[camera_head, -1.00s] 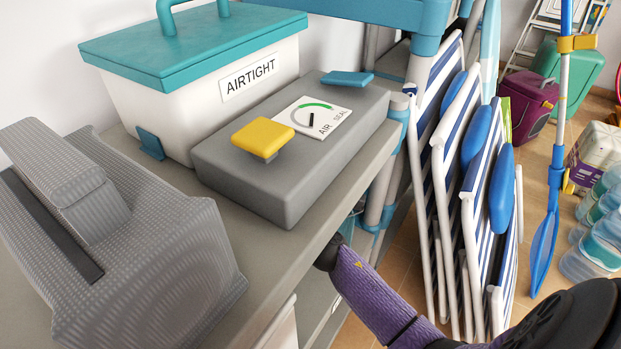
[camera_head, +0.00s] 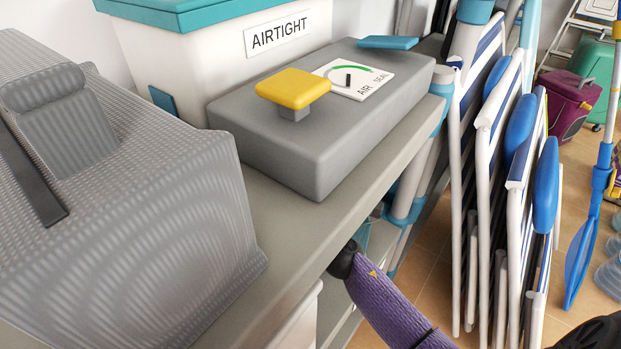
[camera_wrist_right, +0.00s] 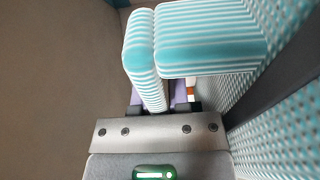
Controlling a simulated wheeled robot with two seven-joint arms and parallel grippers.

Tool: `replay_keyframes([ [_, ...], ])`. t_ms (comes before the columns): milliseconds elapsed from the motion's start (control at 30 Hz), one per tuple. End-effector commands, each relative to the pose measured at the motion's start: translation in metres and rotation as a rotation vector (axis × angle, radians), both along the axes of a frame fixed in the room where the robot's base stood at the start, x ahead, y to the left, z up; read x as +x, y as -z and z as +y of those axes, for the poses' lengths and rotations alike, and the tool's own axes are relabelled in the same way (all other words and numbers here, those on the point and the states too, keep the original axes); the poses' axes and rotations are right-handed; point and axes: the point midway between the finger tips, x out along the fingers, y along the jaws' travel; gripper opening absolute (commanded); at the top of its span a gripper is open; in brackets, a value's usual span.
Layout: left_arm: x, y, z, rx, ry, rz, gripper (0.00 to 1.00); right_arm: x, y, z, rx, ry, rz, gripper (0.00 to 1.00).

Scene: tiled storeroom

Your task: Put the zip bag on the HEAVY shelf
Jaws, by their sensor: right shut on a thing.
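In the right wrist view a zip bag with a teal-and-white ribbed, dotted body (camera_wrist_right: 285,125) and a dark zip strip fills the right side. Its thick striped handle (camera_wrist_right: 146,60) runs down into my right gripper (camera_wrist_right: 163,106), which is shut on it; the fingertips are mostly covered. In the head view my purple right arm reaches below the counter edge, and the gripper and held bag are hidden there. A similar grey ribbed bag (camera_head: 165,210) with a dark strip stands on the counter at the left. No HEAVY label shows. My left gripper is out of view.
On the counter (camera_head: 285,245) stand a white AIRTIGHT box (camera_head: 215,60) with teal lid and a grey AIR SEAL unit (camera_head: 330,145) with a yellow knob (camera_head: 293,88). Folded striped chairs (camera_head: 500,170) stand close at the right. Brown floor tiles (camera_head: 420,265) show between.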

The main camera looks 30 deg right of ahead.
Motion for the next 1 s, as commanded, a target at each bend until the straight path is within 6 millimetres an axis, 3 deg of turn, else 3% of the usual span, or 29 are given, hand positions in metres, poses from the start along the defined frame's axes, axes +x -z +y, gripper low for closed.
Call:
replay_keyframes([
  [300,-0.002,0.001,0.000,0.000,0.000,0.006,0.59,0.000,0.000,0.000,0.000,0.000,-0.004,0.00],
  [333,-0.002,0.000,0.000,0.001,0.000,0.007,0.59,0.000,0.001,0.000,0.001,0.001,0.001,0.25],
  [500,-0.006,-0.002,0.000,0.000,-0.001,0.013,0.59,0.000,0.000,0.000,0.001,0.001,0.000,0.56],
  [833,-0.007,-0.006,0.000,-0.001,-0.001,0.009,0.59,-0.002,-0.004,0.001,0.001,0.000,0.000,0.56],
  [1000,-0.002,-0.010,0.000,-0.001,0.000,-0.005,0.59,-0.033,-0.004,0.010,0.002,0.001,0.001,0.56],
])
